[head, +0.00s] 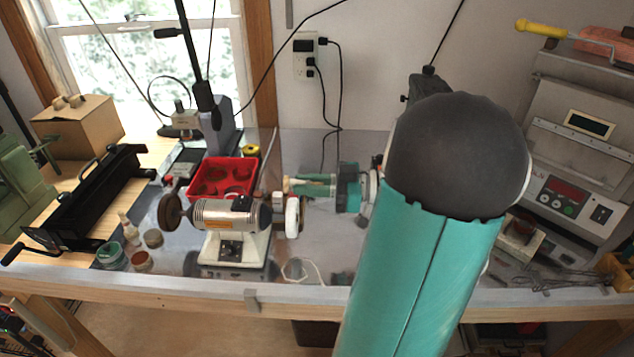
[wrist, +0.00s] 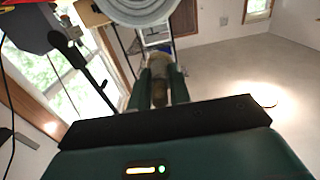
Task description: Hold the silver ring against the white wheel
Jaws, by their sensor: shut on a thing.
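The white wheel (head: 292,217) is on the right end of a bench polishing motor (head: 228,214). A large pale round shape, likely the same wheel, fills the top of the wrist view (wrist: 140,9). My gripper (head: 300,186) points left, just above and behind the white wheel in the picture. In the wrist view its two green fingers (wrist: 160,92) are shut on a tan, wood-like holder (wrist: 158,66). The holder's tip reaches close under the pale round shape; I cannot tell whether they touch. The silver ring is too small or hidden to make out.
A brown wheel (head: 170,211) is on the motor's left end. A red tray (head: 221,177) stands behind it. Small jars (head: 111,255) are at the bench's left front. A grey machine (head: 575,150) is at the right. Bench top right of the motor is mostly clear.

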